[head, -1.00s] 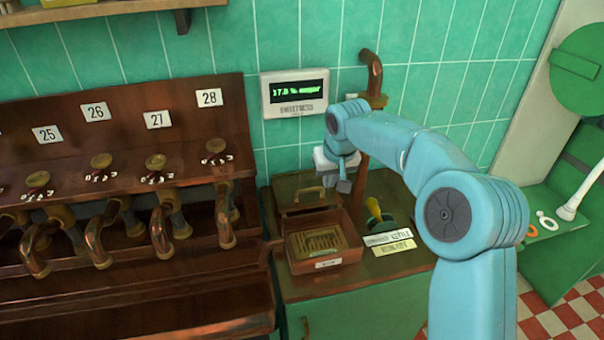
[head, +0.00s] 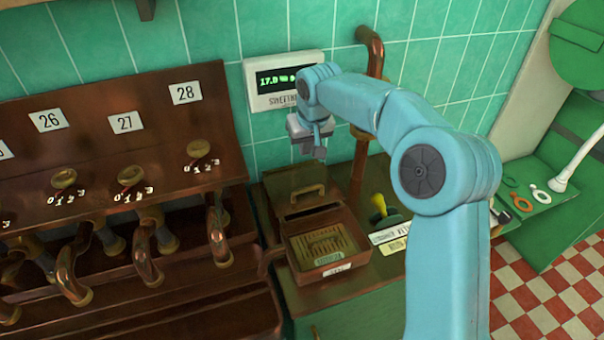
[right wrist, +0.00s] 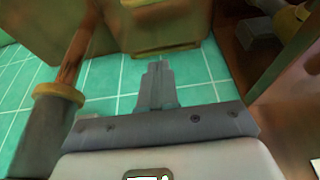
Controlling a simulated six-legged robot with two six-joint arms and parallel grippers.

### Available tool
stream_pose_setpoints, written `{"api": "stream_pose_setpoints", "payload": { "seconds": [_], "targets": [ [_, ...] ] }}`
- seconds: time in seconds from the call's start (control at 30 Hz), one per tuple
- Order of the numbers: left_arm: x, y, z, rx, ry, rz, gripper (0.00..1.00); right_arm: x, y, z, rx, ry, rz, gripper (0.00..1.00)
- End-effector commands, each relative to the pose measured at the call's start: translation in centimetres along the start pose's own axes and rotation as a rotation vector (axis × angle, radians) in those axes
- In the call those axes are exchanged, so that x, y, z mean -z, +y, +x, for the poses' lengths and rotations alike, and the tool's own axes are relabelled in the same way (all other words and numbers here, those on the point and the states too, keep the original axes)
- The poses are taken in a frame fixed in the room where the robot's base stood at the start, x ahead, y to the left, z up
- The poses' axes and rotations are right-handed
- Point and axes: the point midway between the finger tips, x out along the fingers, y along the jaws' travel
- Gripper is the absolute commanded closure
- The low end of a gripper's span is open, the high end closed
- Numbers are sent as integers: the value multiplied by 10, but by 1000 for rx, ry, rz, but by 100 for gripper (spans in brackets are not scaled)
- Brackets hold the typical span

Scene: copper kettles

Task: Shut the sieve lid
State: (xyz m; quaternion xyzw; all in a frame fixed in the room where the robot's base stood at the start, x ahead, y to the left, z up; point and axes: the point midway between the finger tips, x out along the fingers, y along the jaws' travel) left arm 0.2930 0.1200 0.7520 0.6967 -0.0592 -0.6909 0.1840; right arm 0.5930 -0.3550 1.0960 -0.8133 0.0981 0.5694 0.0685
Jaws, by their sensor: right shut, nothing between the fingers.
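The sieve is a brown box with a grid-like inside (head: 322,243) on the counter. Its lid (head: 297,201) stands raised at the back of the box, with a small brass handle on it, so the box is open. My right gripper (head: 316,150) is shut and empty, above and slightly behind the raised lid, apart from it in the head view. In the right wrist view the closed fingers (right wrist: 158,75) point at a brown, brass-edged surface; I cannot tell for sure which part it is. My left gripper is not in view.
A copper pipe (head: 372,80) rises right of the gripper, close to my arm. A wall display (head: 268,98) is behind it. A yellow-handled tool (head: 380,207) and labels (head: 390,232) lie right of the box. Numbered copper taps (head: 145,255) fill the left.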

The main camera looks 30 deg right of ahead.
Motion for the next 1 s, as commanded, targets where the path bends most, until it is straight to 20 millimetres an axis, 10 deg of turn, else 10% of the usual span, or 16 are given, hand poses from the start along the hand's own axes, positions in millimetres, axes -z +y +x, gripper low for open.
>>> {"api": "stream_pose_setpoints", "payload": {
  "seconds": [0.5, 1.0],
  "targets": [
    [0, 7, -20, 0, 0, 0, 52, -6, 0, 94, 0, -5, -2, 100],
    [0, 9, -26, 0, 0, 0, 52, -42, -1, 90, 0, 0, 0, 100]
  ]
}}
